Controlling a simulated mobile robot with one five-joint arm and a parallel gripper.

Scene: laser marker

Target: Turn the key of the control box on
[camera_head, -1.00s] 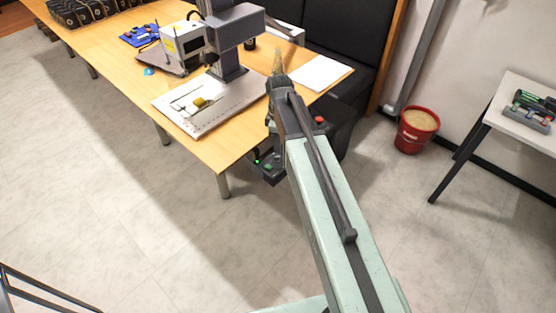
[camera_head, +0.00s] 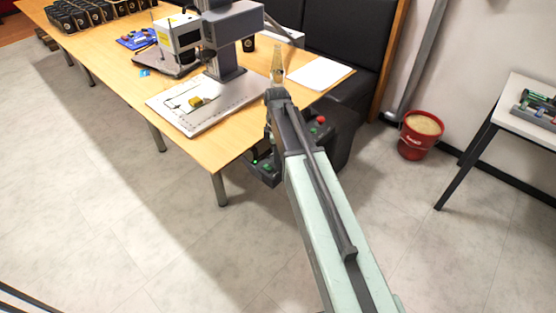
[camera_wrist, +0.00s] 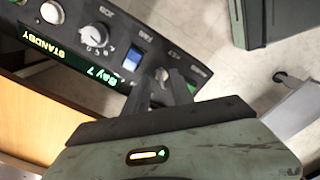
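The dark control box (camera_wrist: 110,50) fills the upper left of the wrist view, upside down, with a lit green display (camera_wrist: 70,62) reading "Bay 7" and "STANDBY". Its panel carries a round knob (camera_wrist: 95,35), a blue-lit switch (camera_wrist: 132,59) and a small silver key (camera_wrist: 162,74). My gripper (camera_wrist: 161,80) reaches over the panel with two dark fingers apart, one either side of the key as seen here. Contact with the key cannot be told. In the head view the box (camera_head: 266,171) hangs by the table corner, partly hidden by my arm, which also hides my gripper.
The wooden table (camera_head: 110,65) holds a marking machine (camera_head: 236,25) with a pale base plate (camera_head: 222,108) and a white sheet (camera_head: 320,72). A red bucket (camera_head: 415,145) stands on the floor by the wall. A side table (camera_head: 535,125) is at right. The floor at left is clear.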

